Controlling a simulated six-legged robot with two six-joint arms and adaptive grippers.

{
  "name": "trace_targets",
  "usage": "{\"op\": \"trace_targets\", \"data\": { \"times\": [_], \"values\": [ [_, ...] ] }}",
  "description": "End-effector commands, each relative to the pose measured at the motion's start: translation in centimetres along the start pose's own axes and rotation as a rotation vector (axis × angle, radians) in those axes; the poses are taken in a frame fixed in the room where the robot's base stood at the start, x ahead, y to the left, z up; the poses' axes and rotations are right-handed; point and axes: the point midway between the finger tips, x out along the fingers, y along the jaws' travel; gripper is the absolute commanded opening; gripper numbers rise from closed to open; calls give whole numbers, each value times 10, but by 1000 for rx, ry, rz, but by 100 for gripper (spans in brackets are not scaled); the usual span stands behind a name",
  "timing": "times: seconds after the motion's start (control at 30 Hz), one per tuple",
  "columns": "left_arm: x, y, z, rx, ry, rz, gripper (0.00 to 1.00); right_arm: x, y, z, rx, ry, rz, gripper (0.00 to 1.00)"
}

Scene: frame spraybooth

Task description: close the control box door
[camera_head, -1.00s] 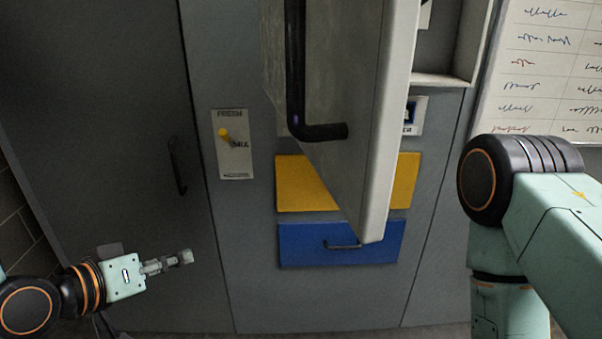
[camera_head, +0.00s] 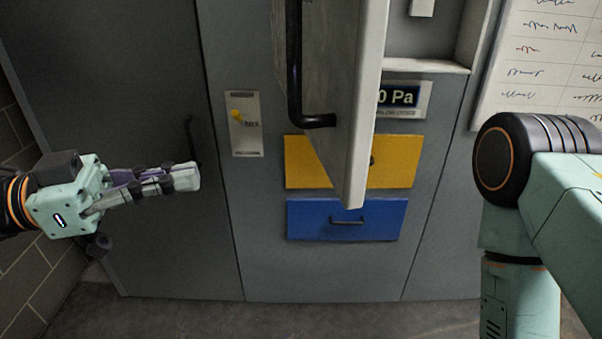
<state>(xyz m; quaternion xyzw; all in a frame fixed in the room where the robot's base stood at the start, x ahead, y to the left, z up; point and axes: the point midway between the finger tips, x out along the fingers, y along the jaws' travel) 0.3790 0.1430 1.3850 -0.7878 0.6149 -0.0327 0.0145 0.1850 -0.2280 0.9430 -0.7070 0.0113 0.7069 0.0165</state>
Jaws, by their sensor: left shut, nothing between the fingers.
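The control box door (camera_head: 368,120) stands swung open toward me in the upper middle, with its edge facing me. A long black handle (camera_head: 296,75) runs down its left face and bends back into the door at the bottom. The recess of the box (camera_head: 440,67) shows to the right of the door. My left gripper (camera_head: 197,177) is shut and empty, left of the door and apart from it, pointing right in front of the dark grey cabinet panel. My right arm comes in at the right; its gripper is not visible.
A yellow drawer (camera_head: 400,165) and a blue drawer (camera_head: 375,220) sit below the door. A Pa display (camera_head: 404,97) is partly hidden by the door. A plate with a yellow switch (camera_head: 245,130) is left of it. A whiteboard (camera_head: 550,65) hangs at upper right.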

Motion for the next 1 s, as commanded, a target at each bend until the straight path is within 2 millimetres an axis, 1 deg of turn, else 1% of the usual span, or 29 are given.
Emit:
{"op": "trace_targets", "data": {
  "times": [0.07, 0.2, 0.37, 0.67, 0.9, 1.0],
  "values": [
    [0, 4, 7, -8, -32, 24, 0, 0, 0, 0, 0, 0, 0, 0],
    [0, 4, 8, -61, -37, 25, 0, 1, 0, 0, 0, 0, 0, 0],
    [3, 6, 9, -68, -40, 32, 0, 4, 0, 0, 0, 0, 0, 0],
    [14, 9, 10, -69, -40, 39, 0, 15, 0, 0, 0, 0, 0, 0],
    [25, 8, 11, -64, -40, 25, 0, 23, 0, 0, 0, 0, 0, 0],
    [30, 8, 10, -66, -40, 28, 0, 24, 0, 0, 0, 0, 0, 0]
  ]
}}
